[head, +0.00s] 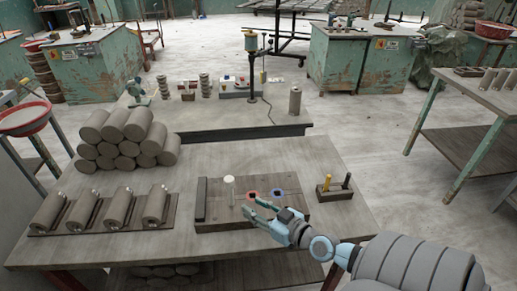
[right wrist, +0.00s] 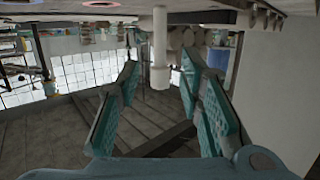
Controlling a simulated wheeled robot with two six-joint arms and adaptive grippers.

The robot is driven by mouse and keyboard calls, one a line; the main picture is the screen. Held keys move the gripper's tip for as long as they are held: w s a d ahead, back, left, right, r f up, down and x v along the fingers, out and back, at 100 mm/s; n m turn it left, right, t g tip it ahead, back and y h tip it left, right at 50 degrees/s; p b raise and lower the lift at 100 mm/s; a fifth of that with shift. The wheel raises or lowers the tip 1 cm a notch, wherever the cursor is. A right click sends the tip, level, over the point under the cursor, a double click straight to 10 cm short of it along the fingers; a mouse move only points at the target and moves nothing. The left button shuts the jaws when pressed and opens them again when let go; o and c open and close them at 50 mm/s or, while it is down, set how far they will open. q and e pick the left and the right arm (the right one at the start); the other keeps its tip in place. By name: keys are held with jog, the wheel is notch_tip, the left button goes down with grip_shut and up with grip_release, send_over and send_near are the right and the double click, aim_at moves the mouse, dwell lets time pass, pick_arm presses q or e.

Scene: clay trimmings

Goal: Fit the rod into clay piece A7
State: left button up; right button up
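A white rod (head: 229,190) with a wider pale head stands upright at the left of the dark wooden board (head: 215,218) on the front table. It also shows in the right wrist view (right wrist: 160,45), in line with the gap between my fingers. My right gripper (head: 249,206) is open and empty above the board, to the right of the rod, its fingers pointing left. It also shows open in the right wrist view (right wrist: 159,75). No A7 label is readable, so I cannot tell which clay piece it is. My left gripper is not in view.
The board bears a red-ringed spot (head: 252,195) and a blue-ringed spot (head: 279,193). A small block (head: 334,191) with yellow and black pegs stands right. Slotted clay cylinders lie on a tray (head: 62,232) at left, below a stack of clay cylinders (head: 128,140).

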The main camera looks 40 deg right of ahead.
jog(key=shift+o, duration=0.6)
jog(key=w+r+t+p, duration=0.2)
jog(key=w+r, duration=0.4)
jog(key=r, duration=0.4)
jog(key=w+r+t+p, duration=0.1)
jog(key=w+r+t, duration=0.1)
jog(key=w+r, duration=0.4)
notch_tip(320, 180, up, 4)
jog(key=shift+d+r+t+p, duration=0.1)
jog(key=shift+d+t+p, duration=0.05)
jog(key=shift+t+p, duration=0.25)
jog(key=w+a+r+g+y+p, duration=0.2)
jog(key=w+a+r+g+p, duration=0.15)
jog(key=w+r, duration=0.8)
jog(key=m+g+h+b, duration=0.2)
jog(key=m+g+h, duration=0.1)
jog(key=m+g, duration=1.3)
send_near(230, 188)
jog(key=shift+w+d+f+n+g, duration=0.2)
jog(key=shift+w+d+n+g, duration=0.1)
jog(key=shift+w, duration=0.15)
jog(key=shift+w+d+f+n+g, duration=0.15)
jog(key=shift+w+f+n+g, duration=0.15)
jog(key=shift+w, duration=0.15)
jog(key=f, duration=0.3)
jog(key=f+b, duration=0.1)
jog(key=f, duration=0.7)
jog(key=shift+w+f, duration=0.1)
jog(key=shift+w, duration=0.2)
jog(key=shift+a, duration=0.1)
